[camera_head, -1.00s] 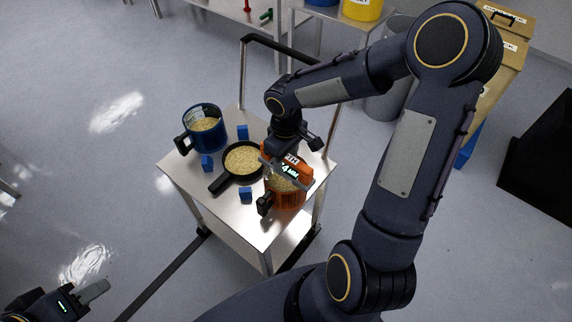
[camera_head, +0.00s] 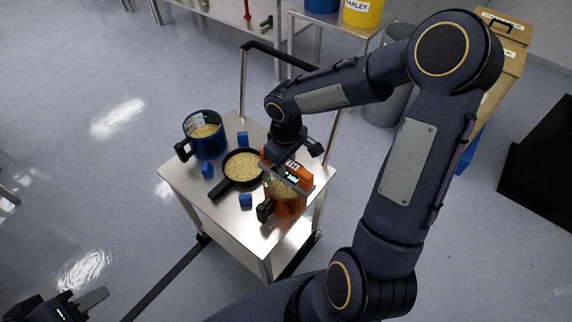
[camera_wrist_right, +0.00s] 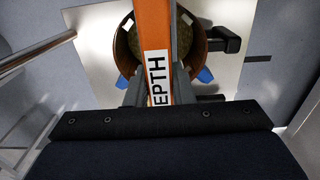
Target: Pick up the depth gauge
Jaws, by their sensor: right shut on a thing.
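The depth gauge (camera_head: 292,172) is an orange body with a small lit display and a white label, seen over the orange pot (camera_head: 291,206) at the trolley's right side. In the right wrist view, the gauge (camera_wrist_right: 156,40) is an orange bar with a label reading "EPTH". My right gripper (camera_wrist_right: 156,88) has one finger on each side of this bar and is shut on it. In the head view, my right gripper (camera_head: 278,152) is partly hidden by its wrist. My left gripper (camera_head: 85,304) is at the bottom left, partly cut off, away from the trolley.
The steel trolley top (camera_head: 180,178) also holds a black pan (camera_head: 241,165) of grain, a blue pot (camera_head: 206,140) of grain and several small blue blocks (camera_head: 245,200). A yellow bucket (camera_head: 362,10) stands on a table behind. Open floor lies left of the trolley.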

